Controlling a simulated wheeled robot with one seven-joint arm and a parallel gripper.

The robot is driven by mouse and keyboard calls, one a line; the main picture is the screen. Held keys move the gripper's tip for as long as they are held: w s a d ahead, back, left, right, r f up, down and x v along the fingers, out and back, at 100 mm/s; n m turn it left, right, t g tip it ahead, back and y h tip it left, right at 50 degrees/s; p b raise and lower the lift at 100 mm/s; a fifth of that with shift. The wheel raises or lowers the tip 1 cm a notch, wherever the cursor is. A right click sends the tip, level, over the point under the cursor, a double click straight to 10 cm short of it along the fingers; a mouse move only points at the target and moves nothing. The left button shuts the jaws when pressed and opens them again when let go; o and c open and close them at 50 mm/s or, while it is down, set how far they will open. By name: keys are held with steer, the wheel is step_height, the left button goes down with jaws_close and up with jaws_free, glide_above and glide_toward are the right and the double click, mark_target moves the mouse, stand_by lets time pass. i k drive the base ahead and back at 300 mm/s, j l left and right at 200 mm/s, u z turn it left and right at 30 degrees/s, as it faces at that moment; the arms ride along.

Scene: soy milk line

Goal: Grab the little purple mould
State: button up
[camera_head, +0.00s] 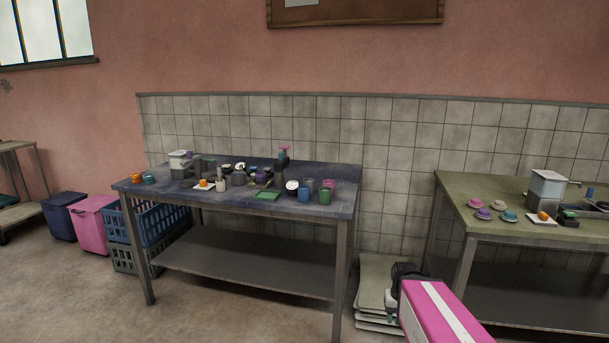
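Several small purple things show, and I cannot tell for sure which is the little mould. On the right table, a small purple round piece (484,214) sits near the front left corner, beside a pink one (475,203) and a teal one (509,216). On the left table, a purple round item (261,177) stands among the clutter, and another purple bit (189,155) shows by a pale box. My pink arm with a white stripe enters at the bottom right. The dark part at its end seems to be my gripper (404,272), low between the tables, far from these pieces; its fingers cannot be made out.
The left table (339,211) is crowded with cups, a green tray (267,195) and small tools. The right table (473,187) holds a pale box machine (547,190). Pale slabs (376,285) are stacked on the floor between them. Open floor lies at the front left.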

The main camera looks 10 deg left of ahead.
mark_target(260, 176)
steer(key=j+z, duration=0.3)
steer(key=j, duration=0.2)
steer(key=j+z, duration=0.3)
steer(key=j, duration=0.2)
steer(key=k+j+z, duration=0.3)
steer(key=j, duration=0.15)
steer(key=j+z, duration=0.3)
steer(key=j, duration=0.2)
